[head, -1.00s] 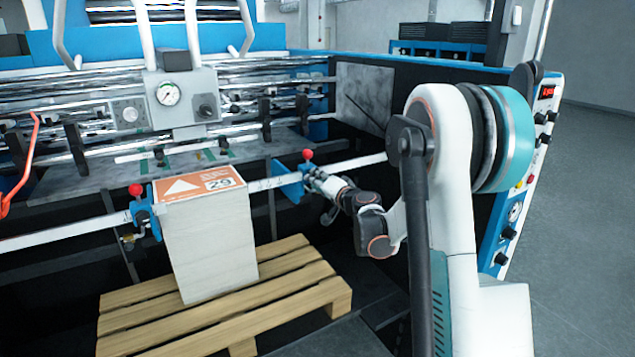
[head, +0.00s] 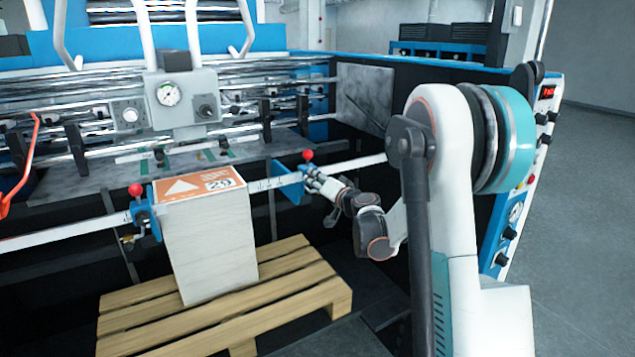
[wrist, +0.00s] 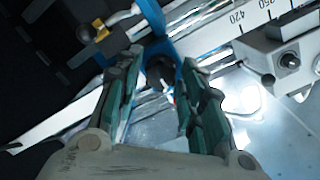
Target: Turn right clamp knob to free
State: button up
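The right clamp (head: 287,182) is a blue bracket on the white ruled bar, with a red ball knob (head: 308,155) on top. My gripper (head: 314,178) is at its right side, just below the red ball. In the wrist view the blue clamp (wrist: 188,72) shows beyond the fingers of my gripper (wrist: 160,72). A dark round knob (wrist: 160,70) lies between the two green-padded fingertips. The fingers stand apart, with gaps seeming to show beside the knob; contact cannot be told. The red ball cannot be made out in the wrist view.
A paper stack (head: 210,245) with an orange top sheet stands on a wooden pallet (head: 220,320), left of my gripper. The left clamp (head: 145,215) has its own red ball. The ruled bar (head: 262,185) runs between the clamps. A gauge box (head: 182,100) is behind.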

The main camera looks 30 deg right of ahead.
dwell(0.3)
jog(key=s+r, duration=0.1)
jog(key=s, duration=1.1)
jog(key=shift+d, duration=0.2)
